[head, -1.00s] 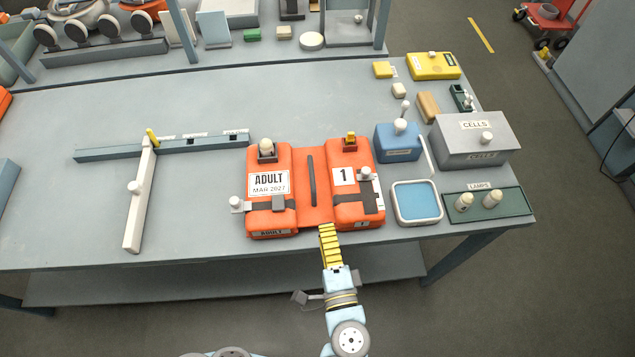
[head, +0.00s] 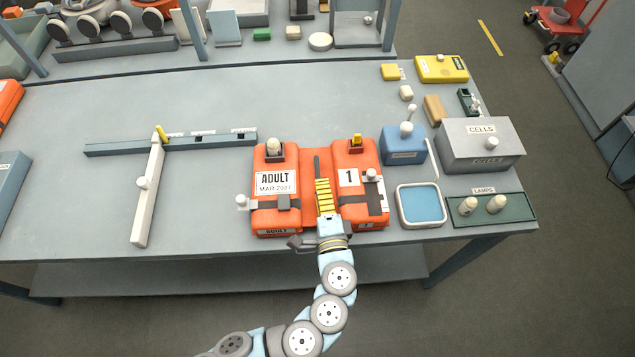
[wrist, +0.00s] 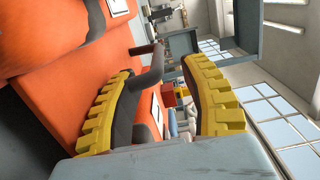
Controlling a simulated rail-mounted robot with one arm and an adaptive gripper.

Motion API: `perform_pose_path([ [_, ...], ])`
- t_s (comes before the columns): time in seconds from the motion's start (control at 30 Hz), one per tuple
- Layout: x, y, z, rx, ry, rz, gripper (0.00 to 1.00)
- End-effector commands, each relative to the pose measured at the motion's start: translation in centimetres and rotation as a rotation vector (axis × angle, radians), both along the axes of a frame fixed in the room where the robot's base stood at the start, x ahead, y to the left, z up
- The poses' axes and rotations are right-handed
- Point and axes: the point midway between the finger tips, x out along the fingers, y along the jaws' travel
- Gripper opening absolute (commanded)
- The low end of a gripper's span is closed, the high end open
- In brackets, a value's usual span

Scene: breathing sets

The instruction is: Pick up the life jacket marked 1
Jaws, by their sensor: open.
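The life jacket marked 1 (head: 350,209) lies on the bench at its front edge, an orange piece with two padded halves, one labelled ADULT, the other 1. A dark strap handle (head: 317,167) runs along its middle panel; the handle also shows in the wrist view (wrist: 148,78). My gripper (head: 323,184) is over the middle panel, between the two halves, partly hiding the handle. In the wrist view its yellow ribbed fingers (wrist: 160,95) are apart, with the handle showing between them. I cannot tell whether they touch it.
To the right are a blue box (head: 403,151), a blue-lined tray (head: 421,205), a grey CELLS box (head: 465,158) and a LAMPS tray (head: 519,210). A T-shaped grey and white fixture (head: 149,193) lies left. Bench between fixture and jacket is clear.

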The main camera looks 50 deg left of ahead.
Motion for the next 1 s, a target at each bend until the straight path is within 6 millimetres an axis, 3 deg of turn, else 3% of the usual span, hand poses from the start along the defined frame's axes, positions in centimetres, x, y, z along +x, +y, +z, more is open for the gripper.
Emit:
perform_pose_path([
  [0.53, 2.6, 4.2, -0.1, 0.002, 0.0, 0.002, 0.46],
  [0.8, 2.7, 4.4, -0.2, 0.001, 0.002, 0.0, 0.46],
  [0.83, 2.7, 4.4, -0.2, 0.001, 0.002, 0.0, 0.43],
  [1.0, 2.8, 4.4, -0.2, 0.001, 0.002, 0.0, 0.0],
])
